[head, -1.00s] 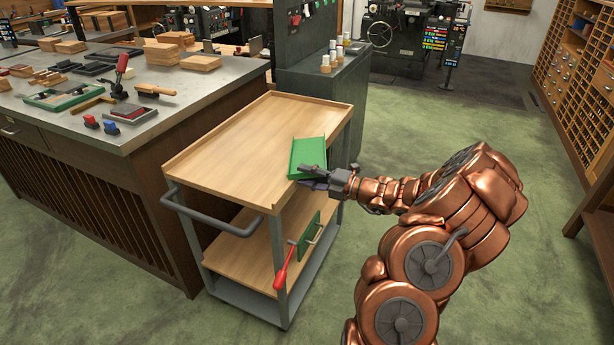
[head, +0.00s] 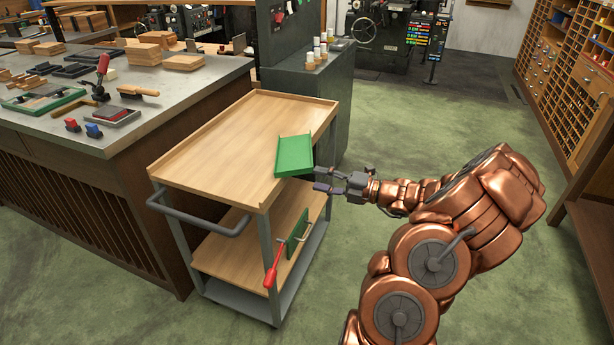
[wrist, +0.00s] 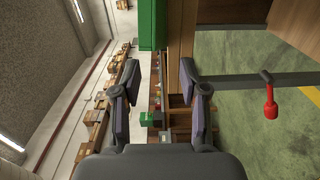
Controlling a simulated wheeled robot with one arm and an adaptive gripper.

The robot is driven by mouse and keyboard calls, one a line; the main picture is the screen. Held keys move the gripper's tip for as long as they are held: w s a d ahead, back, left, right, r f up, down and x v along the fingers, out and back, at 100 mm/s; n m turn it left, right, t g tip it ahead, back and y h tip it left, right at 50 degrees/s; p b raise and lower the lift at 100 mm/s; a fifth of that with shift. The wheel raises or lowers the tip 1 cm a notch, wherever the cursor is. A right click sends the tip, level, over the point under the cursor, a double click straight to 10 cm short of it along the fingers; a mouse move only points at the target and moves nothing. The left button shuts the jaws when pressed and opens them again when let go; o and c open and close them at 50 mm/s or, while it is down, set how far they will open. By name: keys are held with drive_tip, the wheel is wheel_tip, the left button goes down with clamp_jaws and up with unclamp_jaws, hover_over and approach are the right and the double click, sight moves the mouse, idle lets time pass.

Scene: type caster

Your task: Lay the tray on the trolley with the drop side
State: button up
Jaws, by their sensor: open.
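The green tray (head: 293,155) rests on the right part of the wooden top of the trolley (head: 225,140), near its right edge. It also shows in the wrist view (wrist: 146,22) at the top, ahead of the fingers. My gripper (head: 320,180) is open and empty, just right of the tray and apart from it. In the wrist view the two fingers (wrist: 158,85) stand wide apart with nothing between them. A green side panel (head: 297,232) with a red-handled lever (head: 271,278) hangs at the trolley's right side, by the lower shelf.
A workbench (head: 130,125) with tools, brushes and wooden blocks stands left of the trolley. A dark cabinet (head: 305,100) with small jars stands behind it. The trolley's grey push handle (head: 195,220) sticks out in front. Green floor right of the trolley is clear.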

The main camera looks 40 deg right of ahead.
drive_tip(key=s+a+r+n+g+y, duration=0.1)
drive_tip(key=s+a+r+n+g, duration=0.15)
drive_tip(key=a+n+g, duration=0.45)
drive_tip(key=s+a+r+n+g+y, duration=0.15)
drive_tip(key=s+a+n, duration=0.25)
drive_tip(key=a+n, duration=0.6)
drive_tip(key=s+a+r+n+g+y, duration=0.1)
drive_tip(key=s+a+n+g, duration=0.35)
drive_tip(key=a, duration=0.75)
drive_tip(key=s+a+f+n+g+h, duration=0.2)
drive_tip(key=s+a+n+g+h, duration=0.35)
drive_tip(key=s+n, duration=0.7)
drive_tip(key=s+d+n+h, duration=0.6)
drive_tip(key=s+n+h, duration=0.1)
drive_tip(key=n, duration=0.6)
drive_tip(key=shift+s+n+t, duration=0.4)
drive_tip(key=shift+s+t, duration=0.05)
